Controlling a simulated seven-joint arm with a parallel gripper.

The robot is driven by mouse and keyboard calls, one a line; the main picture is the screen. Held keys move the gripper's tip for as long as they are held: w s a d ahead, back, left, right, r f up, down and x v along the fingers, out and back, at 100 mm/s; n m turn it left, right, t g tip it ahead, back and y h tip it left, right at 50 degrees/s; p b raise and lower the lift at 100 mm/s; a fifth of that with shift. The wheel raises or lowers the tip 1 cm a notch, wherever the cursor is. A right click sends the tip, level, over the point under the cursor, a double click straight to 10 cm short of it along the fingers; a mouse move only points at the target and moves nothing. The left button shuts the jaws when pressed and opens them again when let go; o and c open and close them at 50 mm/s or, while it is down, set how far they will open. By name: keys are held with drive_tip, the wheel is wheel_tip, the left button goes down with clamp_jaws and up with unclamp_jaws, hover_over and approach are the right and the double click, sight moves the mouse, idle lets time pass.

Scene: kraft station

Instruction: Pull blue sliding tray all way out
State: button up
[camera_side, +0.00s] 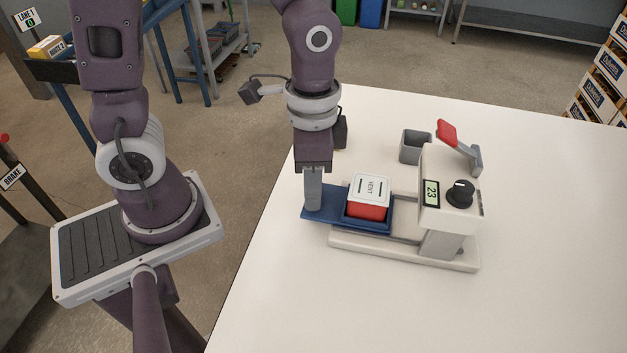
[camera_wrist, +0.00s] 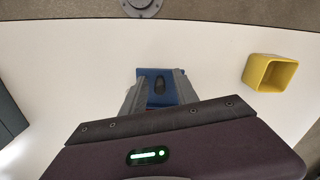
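The blue sliding tray (camera_side: 322,203) reaches out to the left of a white press-like machine (camera_side: 440,205). A red block with a white top marked VENT (camera_side: 369,198) sits in it. My gripper (camera_side: 313,208) points down at the tray's left end, with its fingertips low at the blue surface. In the wrist view my gripper's fingers (camera_wrist: 157,92) stand apart, one on each side of the blue tray end (camera_wrist: 150,73).
A yellow open box (camera_wrist: 270,72) stands on the white table in the wrist view. The table's front area (camera_side: 350,310) is clear.

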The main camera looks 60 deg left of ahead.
drive_tip(key=shift+r, duration=0.1)
wheel_tip(320, 180, up, 7)
drive_tip(key=shift+f, duration=0.15)
drive_tip(key=shift+a+r, duration=0.1)
drive_tip(key=shift+r, duration=0.15)
drive_tip(key=s+a+r+n+t, duration=0.5)
drive_tip(key=s+r+n, duration=0.1)
drive_tip(key=s, duration=0.1)
drive_tip(key=shift+s+a+r+t, duration=0.15)
drive_tip(key=shift+a+t, duration=0.05)
drive_tip(key=shift+t, duration=0.1)
